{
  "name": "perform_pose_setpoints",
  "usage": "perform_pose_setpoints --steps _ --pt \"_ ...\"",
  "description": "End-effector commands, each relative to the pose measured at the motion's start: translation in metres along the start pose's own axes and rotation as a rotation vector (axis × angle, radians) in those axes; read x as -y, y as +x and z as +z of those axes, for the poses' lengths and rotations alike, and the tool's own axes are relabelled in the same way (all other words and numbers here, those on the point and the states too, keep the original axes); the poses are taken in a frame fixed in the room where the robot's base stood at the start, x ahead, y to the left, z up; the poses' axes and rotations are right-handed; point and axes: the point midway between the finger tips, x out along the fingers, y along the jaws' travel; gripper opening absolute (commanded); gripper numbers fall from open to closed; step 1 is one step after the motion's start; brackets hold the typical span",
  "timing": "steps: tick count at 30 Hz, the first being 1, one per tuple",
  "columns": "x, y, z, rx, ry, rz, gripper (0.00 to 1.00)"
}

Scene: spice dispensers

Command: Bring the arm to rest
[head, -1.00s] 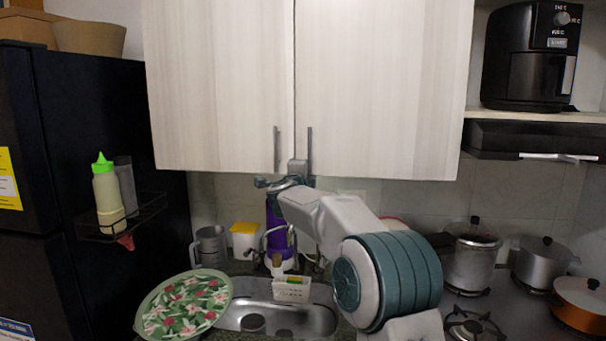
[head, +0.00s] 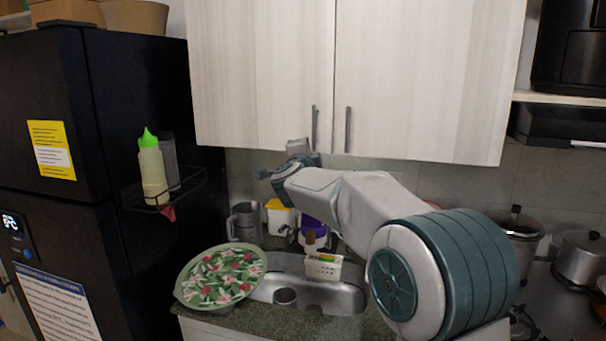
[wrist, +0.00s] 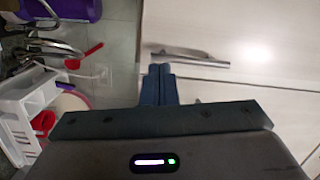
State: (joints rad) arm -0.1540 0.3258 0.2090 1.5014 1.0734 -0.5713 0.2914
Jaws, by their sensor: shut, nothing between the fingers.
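My gripper (wrist: 159,72) shows in the wrist view with its two dark blue fingers pressed together and nothing between them. The fingertips show in front of a pale cabinet door, a little apart in the picture from a metal handle (wrist: 186,55). In the head view my arm (head: 365,210) reaches up and left from the lower right, bent, above the sink. Its end is in front of the wall just below the cabinet doors (head: 260,75). The gap between gripper and cabinet cannot be judged exactly.
Both cabinet doors look shut. A black fridge (head: 60,110) stands at left with a side rack holding a green-capped bottle (head: 152,170). Below are a floral tray (head: 220,277), a sink (head: 345,297) and a white caddy (head: 323,267). Pots (head: 580,258) stand at right.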

Motion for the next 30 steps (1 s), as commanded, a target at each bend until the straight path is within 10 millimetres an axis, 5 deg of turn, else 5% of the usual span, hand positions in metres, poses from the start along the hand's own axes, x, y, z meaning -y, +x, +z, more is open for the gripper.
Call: perform_pose_setpoints --steps 3,8,14,24,30 --pt "0.004 -0.039 -0.001 0.159 -0.193 -0.001 0.00" --pt "-0.022 -0.098 -0.006 0.366 -0.461 0.052 0.00" --pt "-0.086 -0.188 -0.030 0.609 -0.772 0.195 0.00" --pt "-0.223 -0.363 -0.105 0.988 -1.170 0.573 0.00" --pt "-0.264 -0.422 -0.134 1.109 -1.256 0.719 0.00"
